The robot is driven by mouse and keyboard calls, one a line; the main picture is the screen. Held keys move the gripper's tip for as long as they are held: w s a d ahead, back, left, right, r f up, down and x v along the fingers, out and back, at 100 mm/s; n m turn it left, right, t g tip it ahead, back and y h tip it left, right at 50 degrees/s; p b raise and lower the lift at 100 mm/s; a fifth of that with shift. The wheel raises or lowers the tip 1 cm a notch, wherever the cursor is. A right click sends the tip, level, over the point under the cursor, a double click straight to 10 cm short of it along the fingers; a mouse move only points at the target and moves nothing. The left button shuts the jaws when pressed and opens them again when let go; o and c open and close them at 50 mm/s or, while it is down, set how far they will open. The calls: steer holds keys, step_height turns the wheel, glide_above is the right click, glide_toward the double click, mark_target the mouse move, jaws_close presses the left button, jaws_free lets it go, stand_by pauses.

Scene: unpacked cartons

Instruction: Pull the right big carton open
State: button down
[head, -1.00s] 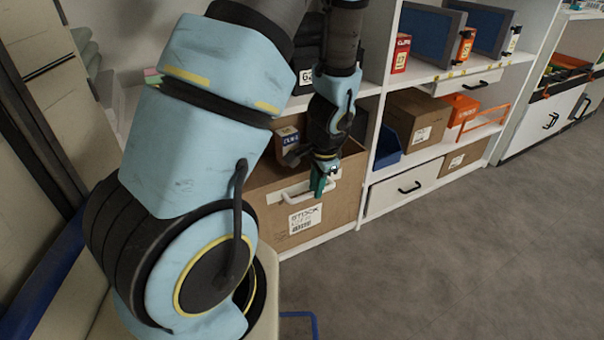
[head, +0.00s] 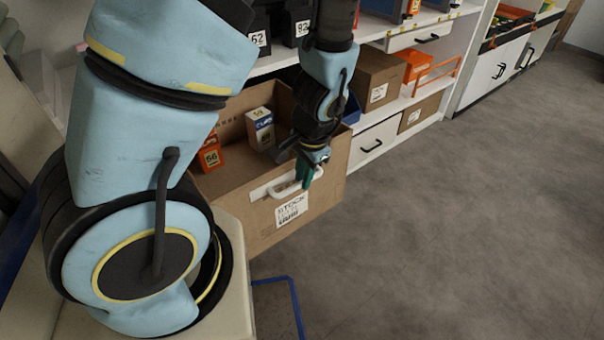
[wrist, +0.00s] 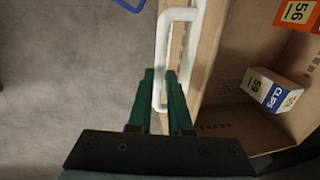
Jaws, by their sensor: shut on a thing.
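The big carton (head: 240,213) is a brown drawer-like box with a white handle (head: 286,190) and a STOCK label on its front. It stands pulled out from the shelf, its open top showing the inside. My gripper (head: 308,174) is at the right part of the handle. In the wrist view the green fingers (wrist: 164,95) are on both sides of the lower part of the white handle (wrist: 175,45), shut on it. The fingertip contact is partly hidden in the head view.
Inside the carton lie an orange box (head: 210,152) marked 56 and a white-and-blue clips box (head: 260,128). To the right are a white drawer (head: 373,142) and a closed brown carton (head: 377,80). The grey floor (head: 450,210) in front is clear.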

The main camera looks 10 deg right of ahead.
steer(key=c, duration=0.8)
jaws_free()
steer(key=shift+c, duration=0.2)
step_height(320, 180, up, 11)
steer(key=s+p, duration=0.1)
steer(key=p, duration=0.2)
steer(key=shift+s+d+f, duration=0.2)
steer(key=shift+s+d, duration=0.2)
steer(key=w+a+r+n+h, duration=0.1)
steer(key=w+a+r+n, duration=0.25)
steer(key=a+n, duration=0.4)
steer(key=w+a+r+n, duration=0.3)
steer(key=a+r+n, duration=0.1)
steer(key=a, duration=0.7)
step_height(320, 180, up, 18)
steer(key=p, duration=1.8)
steer(key=shift+r, duration=0.15)
